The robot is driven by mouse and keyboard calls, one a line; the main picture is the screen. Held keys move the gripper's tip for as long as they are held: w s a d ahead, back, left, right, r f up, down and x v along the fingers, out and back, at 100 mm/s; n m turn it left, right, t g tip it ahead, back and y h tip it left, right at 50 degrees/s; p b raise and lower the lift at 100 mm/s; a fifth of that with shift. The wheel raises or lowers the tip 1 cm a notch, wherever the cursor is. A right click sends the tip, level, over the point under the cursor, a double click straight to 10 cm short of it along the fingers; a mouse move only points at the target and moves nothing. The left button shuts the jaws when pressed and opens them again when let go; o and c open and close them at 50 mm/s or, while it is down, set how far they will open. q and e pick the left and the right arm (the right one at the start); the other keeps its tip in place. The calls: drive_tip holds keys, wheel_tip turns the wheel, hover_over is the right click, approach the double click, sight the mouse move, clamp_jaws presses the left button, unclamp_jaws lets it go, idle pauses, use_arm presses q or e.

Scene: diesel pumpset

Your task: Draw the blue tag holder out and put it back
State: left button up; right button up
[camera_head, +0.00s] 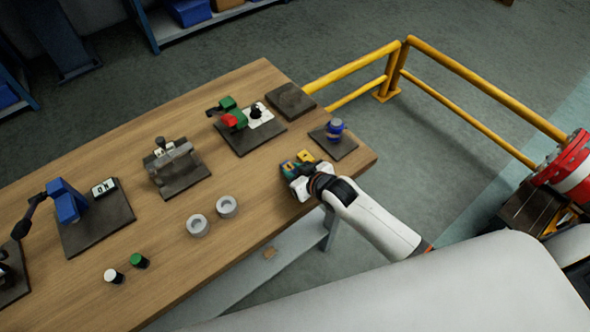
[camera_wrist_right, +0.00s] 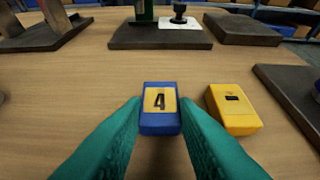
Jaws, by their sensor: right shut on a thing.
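The blue tag holder (camera_wrist_right: 160,123), a small block with a tan face marked 4, sits between the teal fingers of my right gripper (camera_wrist_right: 161,112) in the wrist view. The fingers are shut on its two sides. In the head view my right gripper (camera_head: 294,175) is at the table's near right edge, and the blue holder (camera_head: 287,167) shows only partly beyond it. I cannot tell whether the holder touches the table. A yellow tag holder (camera_wrist_right: 234,110) lies just to its right, apart from it; it also shows in the head view (camera_head: 305,156). My left gripper is not in view.
The wooden table (camera_head: 245,185) bears a dark plate with a blue knob (camera_head: 336,128), a red-green valve fixture (camera_head: 232,118), a bare dark plate (camera_head: 291,100), and two grey rings (camera_head: 198,225). Yellow railing (camera_head: 480,95) stands beyond. Bare wood lies around the tag holders.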

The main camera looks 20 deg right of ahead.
drive_tip(key=shift+f, duration=0.2)
idle(0.6)
drive_tip(key=o, duration=0.9)
drive_tip(key=shift+s+d+r+p, duration=0.2)
drive_tip(key=shift+s+r+p, duration=0.25)
drive_tip(key=shift+p, duration=0.4)
drive_tip(key=shift+p+v, duration=1.65)
drive_tip(key=shift+v, duration=0.2)
